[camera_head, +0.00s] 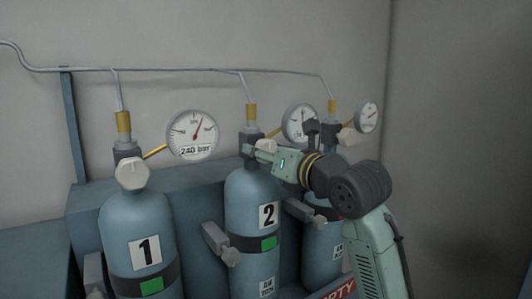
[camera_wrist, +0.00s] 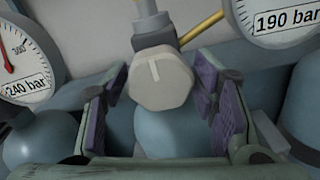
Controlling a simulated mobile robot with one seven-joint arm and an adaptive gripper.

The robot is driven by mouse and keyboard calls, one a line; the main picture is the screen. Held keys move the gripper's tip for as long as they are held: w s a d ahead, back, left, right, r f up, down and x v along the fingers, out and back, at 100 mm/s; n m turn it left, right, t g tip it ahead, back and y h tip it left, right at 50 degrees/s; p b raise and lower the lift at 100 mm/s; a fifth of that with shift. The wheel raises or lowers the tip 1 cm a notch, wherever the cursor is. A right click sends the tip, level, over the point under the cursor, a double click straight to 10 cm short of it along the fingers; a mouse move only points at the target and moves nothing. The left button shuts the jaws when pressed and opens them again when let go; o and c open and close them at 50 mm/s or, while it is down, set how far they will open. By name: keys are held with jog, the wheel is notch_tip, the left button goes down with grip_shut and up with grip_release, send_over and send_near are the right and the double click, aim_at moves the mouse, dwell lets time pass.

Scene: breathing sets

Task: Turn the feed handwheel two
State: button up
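Cylinder 2 (camera_head: 254,205) is a blue bottle with a black 2 on a white label, standing in the middle of the row. Its pale, faceted handwheel (camera_wrist: 160,77) has a light line on its face, near upright and tilted slightly left. The handwheel is hidden behind my gripper in the head view. My gripper (camera_head: 262,150) points left at the valve of cylinder 2. In the wrist view my gripper (camera_wrist: 163,98) is open, its purple-padded fingers on both sides of the handwheel. A gap shows on the right; on the left I cannot tell whether the finger touches.
Cylinder 1 (camera_head: 141,222), with its handwheel (camera_head: 132,173) and 240 bar gauge (camera_head: 192,136), stands left. The 190 bar gauge (camera_wrist: 279,22) is close on the right. A pipe (camera_head: 180,69) runs above.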

jog(key=c, duration=0.8)
